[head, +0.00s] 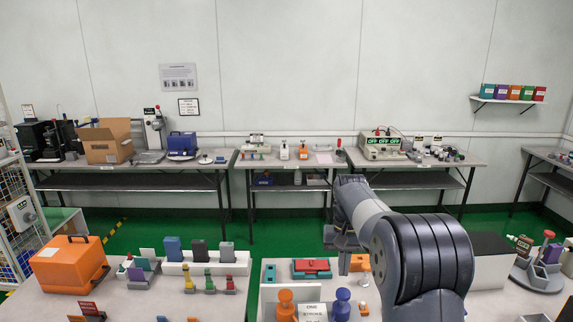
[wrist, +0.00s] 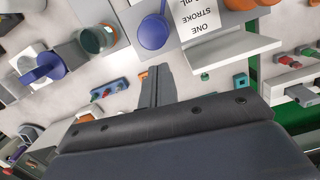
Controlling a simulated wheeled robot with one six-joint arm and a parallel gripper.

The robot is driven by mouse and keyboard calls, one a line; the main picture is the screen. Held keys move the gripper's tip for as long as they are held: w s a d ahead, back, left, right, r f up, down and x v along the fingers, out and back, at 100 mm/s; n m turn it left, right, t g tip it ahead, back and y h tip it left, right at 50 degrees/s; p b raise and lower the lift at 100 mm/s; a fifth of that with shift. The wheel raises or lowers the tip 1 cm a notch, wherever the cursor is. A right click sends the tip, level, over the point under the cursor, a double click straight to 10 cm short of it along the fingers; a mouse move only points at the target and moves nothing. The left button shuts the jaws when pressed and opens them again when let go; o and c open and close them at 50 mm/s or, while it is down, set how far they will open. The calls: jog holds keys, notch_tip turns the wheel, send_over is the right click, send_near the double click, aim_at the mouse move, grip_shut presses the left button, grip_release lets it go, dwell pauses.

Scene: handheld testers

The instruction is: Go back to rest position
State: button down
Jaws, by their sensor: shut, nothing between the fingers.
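My gripper (head: 344,262) hangs from the bent arm over the near table, right of centre in the head view. Its fingers point down near a red-and-teal box (head: 311,268). In the wrist view the two dark fingers (wrist: 156,72) are together with nothing between them. A white card reading "ONE STROKE" (wrist: 200,18) and a blue round-topped piece (wrist: 153,32) show beyond the fingertips. My arm hides part of the near table in the head view.
An orange case (head: 69,264) stands at the near table's left. Orange (head: 286,305) and blue (head: 341,305) knobbed pieces stand at the front. Several upright testers line a white rack (head: 205,267). A grey holder (head: 537,277) is at right. Benches line the back wall beyond green floor.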

jog(key=s+r+p, duration=0.2)
jog(key=r, duration=0.1)
jog(key=shift+s+a, duration=0.15)
jog(key=shift+s, duration=0.25)
jog(key=shift+w+r+p, duration=0.25)
jog(key=shift+r+p, duration=0.8)
jog(key=shift+p, duration=0.15)
